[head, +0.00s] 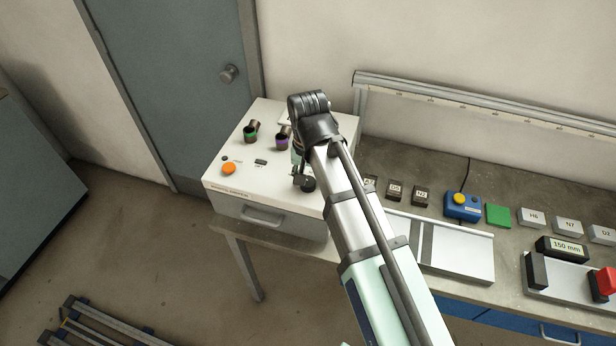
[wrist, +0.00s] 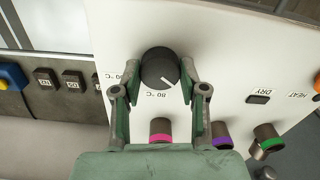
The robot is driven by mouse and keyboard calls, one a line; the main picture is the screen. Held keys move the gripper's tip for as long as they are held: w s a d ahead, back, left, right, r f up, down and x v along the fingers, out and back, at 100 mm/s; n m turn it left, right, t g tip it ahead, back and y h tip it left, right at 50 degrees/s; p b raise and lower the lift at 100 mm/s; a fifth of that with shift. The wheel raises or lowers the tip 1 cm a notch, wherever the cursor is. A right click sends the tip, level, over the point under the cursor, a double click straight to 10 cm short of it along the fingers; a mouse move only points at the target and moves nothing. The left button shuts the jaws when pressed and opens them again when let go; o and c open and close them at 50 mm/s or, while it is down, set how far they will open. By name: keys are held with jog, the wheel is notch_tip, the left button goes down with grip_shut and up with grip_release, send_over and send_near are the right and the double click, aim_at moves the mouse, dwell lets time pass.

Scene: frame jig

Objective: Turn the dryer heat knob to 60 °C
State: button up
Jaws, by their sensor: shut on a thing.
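The heat knob (wrist: 160,66) is a round black dial on the white top of the dryer (head: 225,190). In the wrist view its white pointer line slants toward the lower right. My gripper (wrist: 160,76) is shut on the knob, one green-grey finger on each side. In the head view my arm reaches over the dryer's right side, and my wrist and gripper hide most of the knob area.
On the dryer stand banded cylinders, one green (head: 252,131) and one purple (head: 283,138), an orange button (head: 229,168) and a small dark DRY switch (head: 261,162). A pink-banded cylinder (wrist: 160,131) is close below my fingers in the wrist view. Labelled blocks and a blue button box (head: 462,206) lie right.

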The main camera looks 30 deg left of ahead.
aim_at(308, 181)
jog(key=shift+d+f+n, duration=0.1)
jog(key=shift+n, duration=0.5)
jog(key=o, duration=1.1)
jog(key=shift+o, duration=0.2)
notch_tip(308, 181, up, 12)
